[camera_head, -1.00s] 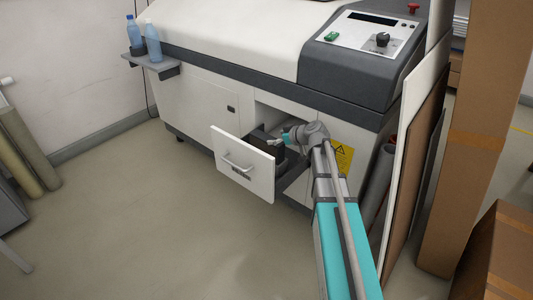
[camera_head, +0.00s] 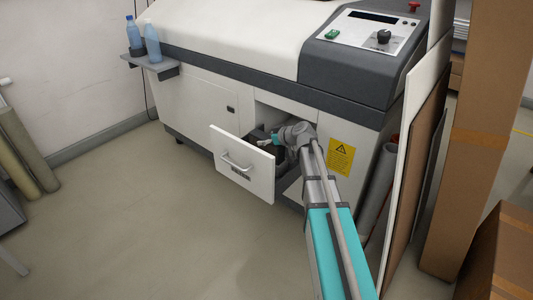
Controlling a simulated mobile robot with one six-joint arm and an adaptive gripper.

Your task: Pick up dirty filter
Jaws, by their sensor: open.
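An open drawer (camera_head: 243,170) with a white front sticks out of the lower part of the white machine. A dark block (camera_head: 259,135), possibly the dirty filter, shows only in part inside the drawer behind its front. My gripper (camera_head: 265,145) is at the drawer opening, just over or beside the dark block. It is small in the view and partly hidden by the drawer front and my arm's wrist. The gripper is open, and I cannot tell whether its fingers touch the block.
The machine (camera_head: 225,35) fills the back, with a yellow warning label (camera_head: 340,156) on its front. White and brown boards (camera_head: 412,150) and a tall cardboard box (camera_head: 475,140) stand close on the right. A shelf (camera_head: 150,65) with blue bottles is at left. The floor in front is clear.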

